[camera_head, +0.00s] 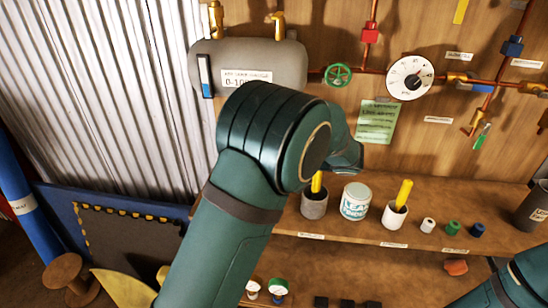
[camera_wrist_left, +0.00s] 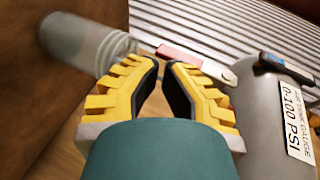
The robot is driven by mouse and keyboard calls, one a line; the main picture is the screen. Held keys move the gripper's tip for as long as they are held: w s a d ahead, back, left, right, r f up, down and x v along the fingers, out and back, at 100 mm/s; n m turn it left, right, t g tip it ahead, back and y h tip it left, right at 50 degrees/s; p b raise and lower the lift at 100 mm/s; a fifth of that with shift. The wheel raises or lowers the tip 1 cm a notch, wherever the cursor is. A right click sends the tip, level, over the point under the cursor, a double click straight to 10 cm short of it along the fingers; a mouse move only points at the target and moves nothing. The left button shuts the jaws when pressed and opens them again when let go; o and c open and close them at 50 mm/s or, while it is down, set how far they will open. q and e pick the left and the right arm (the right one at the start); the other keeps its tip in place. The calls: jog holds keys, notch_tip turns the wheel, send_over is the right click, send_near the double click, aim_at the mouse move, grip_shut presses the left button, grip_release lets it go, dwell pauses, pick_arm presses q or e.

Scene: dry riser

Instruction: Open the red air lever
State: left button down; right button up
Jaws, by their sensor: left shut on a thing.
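My left gripper (camera_wrist_left: 163,62) shows in the left wrist view with its two yellow, dark-padded fingers drawn close together at the tips. A red lever-like bar (camera_wrist_left: 180,54) with a pale end lies at and just beyond the fingertips. The jaws are shut on it, though the exact contact is hard to see. In the head view my left arm and wrist cover the gripper and the red lever. My right gripper is out of view.
A grey tank (camera_head: 262,62) with a PSI label hangs on the wall; in the wrist view it is close on the right (camera_wrist_left: 255,105). A green handwheel (camera_head: 338,75) and a gauge (camera_head: 409,77) sit beside it. A shelf (camera_head: 330,240) holds several small containers.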

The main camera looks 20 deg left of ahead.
pick_arm(q)
jog(key=shift+a, duration=0.2)
notch_tip(320, 180, up, 10)
jog(key=shift+d, duration=0.15)
dwell(0.6)
dwell(0.4)
